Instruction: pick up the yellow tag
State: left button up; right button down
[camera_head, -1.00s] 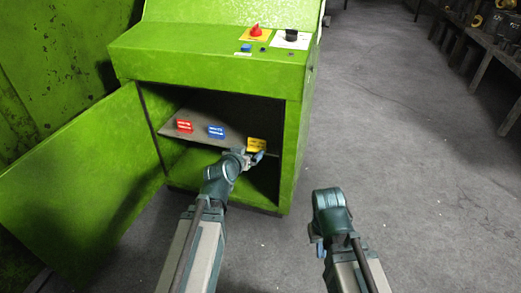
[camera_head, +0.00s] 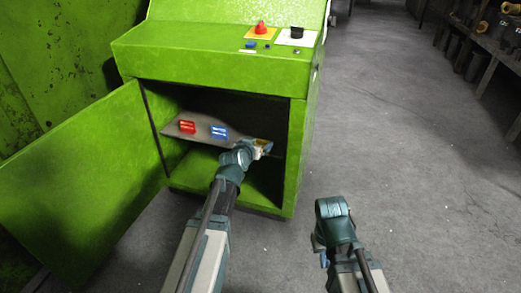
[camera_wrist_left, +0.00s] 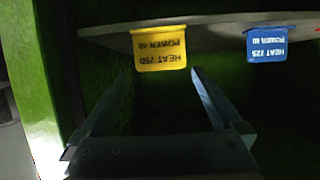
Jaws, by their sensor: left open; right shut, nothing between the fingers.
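The yellow tag (camera_head: 265,142) is at the right end of the shelf's front edge inside the green cabinet, partly hidden by my left gripper. In the head view the left gripper (camera_head: 264,149) is at the tag. My right gripper (camera_head: 322,258) is shut and empty, out over the floor in front of the cabinet.
A red tag (camera_head: 187,127) and a blue tag (camera_head: 218,132) are further left on the shelf (camera_head: 203,121). The cabinet door (camera_head: 85,170) stands open to the left. The cabinet's right wall (camera_wrist_left: 40,70) is close to my left gripper. Floor on the right is clear.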

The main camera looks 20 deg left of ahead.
aim_at(260, 140)
pick_arm(q)
jog(key=b+x, duration=0.2)
jog(key=x, duration=0.3)
jog(key=shift+w, duration=0.15)
pick_arm(e)
jog(key=shift+f, duration=0.95)
pick_arm(q)
jog(key=c, duration=1)
jog(key=shift+r, duration=0.1)
pick_arm(e)
jog(key=shift+r, duration=0.1)
